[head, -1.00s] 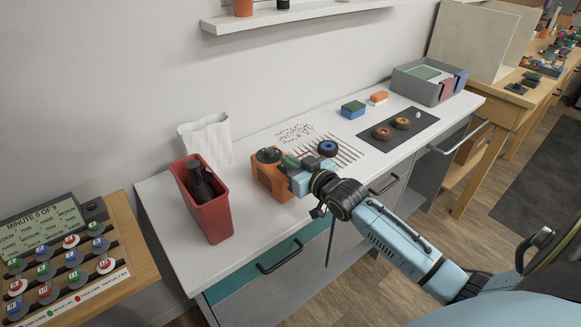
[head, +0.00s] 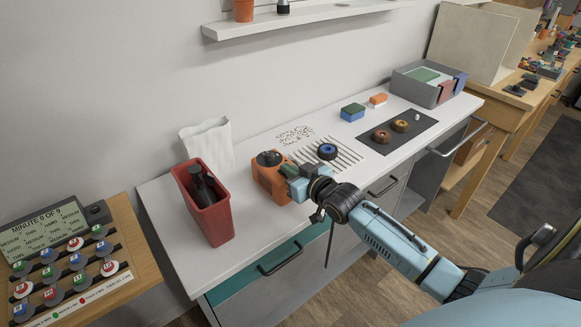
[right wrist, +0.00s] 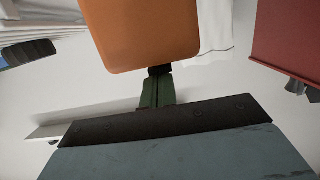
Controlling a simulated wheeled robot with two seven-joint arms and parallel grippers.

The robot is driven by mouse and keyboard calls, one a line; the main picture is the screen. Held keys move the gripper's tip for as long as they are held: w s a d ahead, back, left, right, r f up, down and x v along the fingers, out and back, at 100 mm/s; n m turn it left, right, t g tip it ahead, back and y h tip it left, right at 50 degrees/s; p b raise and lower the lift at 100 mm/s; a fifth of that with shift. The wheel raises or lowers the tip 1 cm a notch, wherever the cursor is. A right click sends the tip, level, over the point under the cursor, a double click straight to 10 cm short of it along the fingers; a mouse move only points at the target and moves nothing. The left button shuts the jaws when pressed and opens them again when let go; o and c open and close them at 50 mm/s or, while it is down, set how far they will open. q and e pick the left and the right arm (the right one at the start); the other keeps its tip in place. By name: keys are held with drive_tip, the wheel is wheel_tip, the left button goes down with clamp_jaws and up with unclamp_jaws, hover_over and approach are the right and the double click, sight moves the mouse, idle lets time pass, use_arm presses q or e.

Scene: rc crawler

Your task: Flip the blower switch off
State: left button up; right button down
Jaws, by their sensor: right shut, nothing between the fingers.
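The blower appears to be the orange box (head: 268,174) with a round dark top, standing on the white counter beside the red bin. It also fills the top middle of the right wrist view (right wrist: 142,30). I cannot make out its switch. My right gripper (head: 287,168) is at the box's right side, with its green fingers close to it. In the right wrist view its shut green fingers (right wrist: 157,88) end in a dark tip at the box's lower edge. Nothing shows between them, and I cannot tell whether they touch the box. My left gripper is out of view.
A red bin (head: 210,222) with a dark bottle stands left of the box. A blue wheel (head: 327,151) lies on a slatted rack behind my gripper. A dark mat (head: 399,145) with brown wheels lies farther right. A shelf (head: 300,17) hangs above.

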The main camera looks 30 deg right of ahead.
drive_tip(key=r+p, duration=0.4)
drive_tip(key=shift+w, duration=0.25)
drive_tip(key=shift+s+r+p, duration=0.3)
drive_tip(key=shift+p, duration=0.05)
drive_tip(key=r+v, duration=0.1)
drive_tip(key=v, duration=0.8)
drive_tip(key=shift+r, duration=0.2)
